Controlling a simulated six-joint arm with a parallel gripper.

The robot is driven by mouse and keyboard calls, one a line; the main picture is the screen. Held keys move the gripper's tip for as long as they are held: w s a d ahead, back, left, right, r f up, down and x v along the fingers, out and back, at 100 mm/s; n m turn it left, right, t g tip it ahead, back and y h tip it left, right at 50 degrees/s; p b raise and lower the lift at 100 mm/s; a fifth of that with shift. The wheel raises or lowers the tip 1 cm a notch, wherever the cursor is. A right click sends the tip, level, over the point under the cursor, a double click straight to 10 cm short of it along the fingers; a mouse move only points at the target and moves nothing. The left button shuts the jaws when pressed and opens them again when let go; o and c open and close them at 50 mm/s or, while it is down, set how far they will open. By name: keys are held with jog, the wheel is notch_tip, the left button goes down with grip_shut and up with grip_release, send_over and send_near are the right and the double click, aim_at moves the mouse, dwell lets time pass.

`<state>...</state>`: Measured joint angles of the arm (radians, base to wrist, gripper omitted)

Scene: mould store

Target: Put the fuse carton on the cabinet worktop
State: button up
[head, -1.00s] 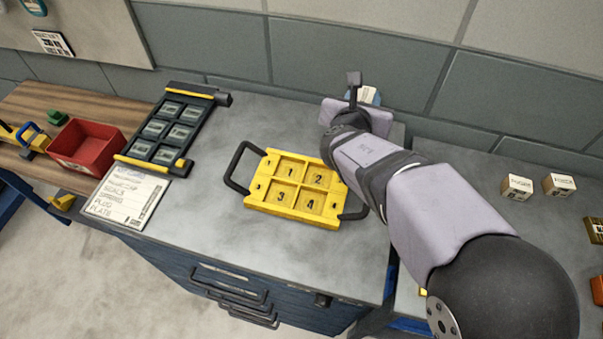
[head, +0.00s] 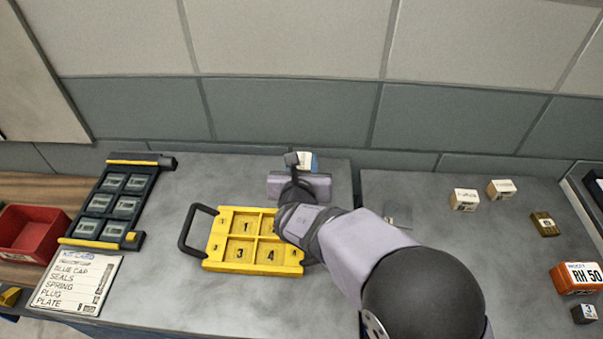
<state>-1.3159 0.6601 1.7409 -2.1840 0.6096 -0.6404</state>
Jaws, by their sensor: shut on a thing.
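My gripper (head: 301,172) is over the back right part of the grey cabinet worktop (head: 165,270), near the wall. It is shut on a small white and blue carton (head: 308,160), which shows just beyond the gripper body. I take it to be the fuse carton, but its label cannot be read. The fingers and the carton's lower part are hidden, so I cannot tell whether it touches the worktop.
A yellow numbered tray (head: 212,252) lies in front of my gripper. A black rack (head: 78,215) and white kit card (head: 78,283) are left. A red bin (head: 25,232) stands farther left. Small cartons (head: 464,199) and an orange RH 50 box (head: 576,278) stand on the right-hand surface (head: 440,235).

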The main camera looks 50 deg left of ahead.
jog(key=shift+f, duration=1.8)
jog(key=shift+f, duration=0.2)
jog(key=o, duration=1.1)
jog(key=shift+r, duration=0.15)
jog(key=b+v, duration=0.2)
jog(key=v, duration=1)
